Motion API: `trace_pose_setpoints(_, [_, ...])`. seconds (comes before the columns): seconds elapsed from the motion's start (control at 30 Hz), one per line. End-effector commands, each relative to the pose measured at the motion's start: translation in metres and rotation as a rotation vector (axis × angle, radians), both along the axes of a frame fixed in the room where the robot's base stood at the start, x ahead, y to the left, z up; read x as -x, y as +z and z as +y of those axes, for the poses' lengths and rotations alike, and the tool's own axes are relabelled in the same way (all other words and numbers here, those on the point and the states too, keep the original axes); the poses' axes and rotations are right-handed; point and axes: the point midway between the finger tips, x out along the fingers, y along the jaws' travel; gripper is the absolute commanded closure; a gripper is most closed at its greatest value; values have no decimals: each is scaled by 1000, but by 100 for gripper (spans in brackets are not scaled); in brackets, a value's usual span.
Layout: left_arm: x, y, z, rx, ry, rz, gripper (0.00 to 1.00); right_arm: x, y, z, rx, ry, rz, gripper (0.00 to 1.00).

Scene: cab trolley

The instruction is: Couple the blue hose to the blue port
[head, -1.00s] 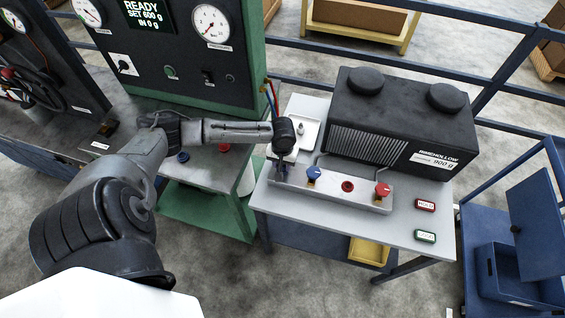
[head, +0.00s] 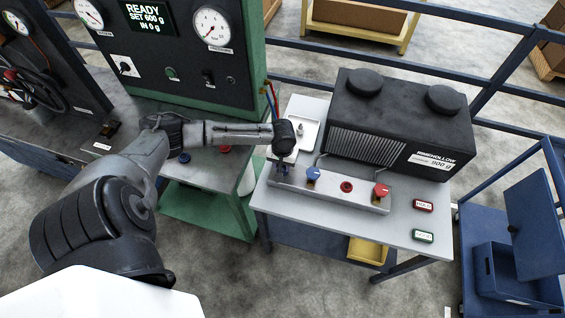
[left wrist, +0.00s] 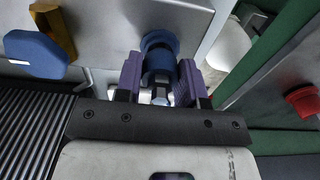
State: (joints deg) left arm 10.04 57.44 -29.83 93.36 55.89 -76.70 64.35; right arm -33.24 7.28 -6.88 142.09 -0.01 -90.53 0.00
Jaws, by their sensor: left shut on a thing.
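My left gripper (head: 283,166) hangs over the left end of the pale port block (head: 330,190) on the trolley. In the left wrist view its purple fingers (left wrist: 160,75) are shut on the blue hose coupling (left wrist: 159,76), a blue collar with a bright metal end. The round blue port (left wrist: 159,42) lies right beyond the coupling and in line with it. They look touching or nearly so; I cannot tell whether they are locked. In the head view my arm and gripper mostly hide both. My right gripper is not in view.
A blue valve knob (head: 313,174), a red port (head: 347,187) and a red knob (head: 381,191) sit along the block. A black unit (head: 400,120) stands behind it. Red and green labelled buttons are at the right. The green bench (head: 205,170) stands to the left.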

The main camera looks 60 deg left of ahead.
Motion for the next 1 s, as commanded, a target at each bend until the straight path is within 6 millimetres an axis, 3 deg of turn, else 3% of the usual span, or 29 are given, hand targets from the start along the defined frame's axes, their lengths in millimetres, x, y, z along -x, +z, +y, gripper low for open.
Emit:
trace_pose_setpoints(0.97, [0, -11, 0, 1, 1, 1, 100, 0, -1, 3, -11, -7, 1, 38])
trace_pose_setpoints(1.0, [0, -11, 0, 1, 1, 1, 63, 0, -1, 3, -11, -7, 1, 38])
